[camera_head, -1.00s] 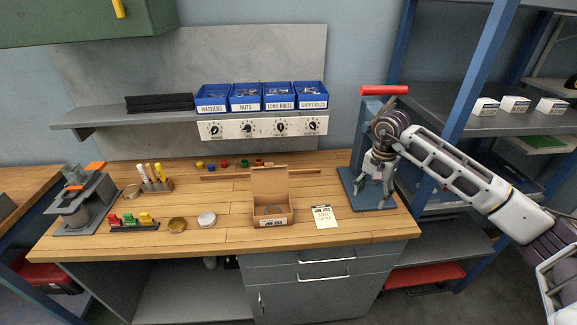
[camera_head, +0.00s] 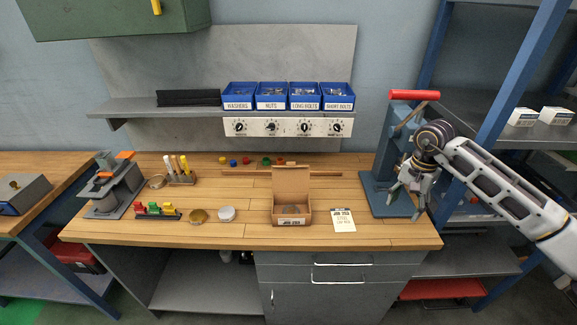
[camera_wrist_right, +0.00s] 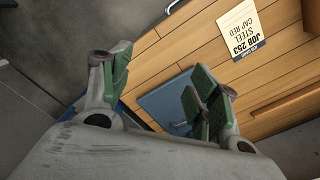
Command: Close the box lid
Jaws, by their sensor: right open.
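The cardboard box (camera_head: 291,217) sits on the wooden bench, front of centre. Its lid (camera_head: 291,181) stands upright at the back edge, so the box is open. Something round and grey lies inside, too small to tell. My right gripper (camera_head: 407,205) is open and empty, pointing down by the blue press at the bench's right end, well right of the box. In the right wrist view its green-padded fingers (camera_wrist_right: 160,95) are spread above the bench edge, with the blue press base below. A brown edge at the right of that view may be the box. My left gripper is not in view.
A job card (camera_head: 343,220) lies right of the box. The blue press (camera_head: 390,150) with a red handle stands close to my right gripper. Two round tins (camera_head: 227,214) and a rack of coloured pieces (camera_head: 157,211) lie left of the box. Blue bins (camera_head: 288,96) sit on the shelf above.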

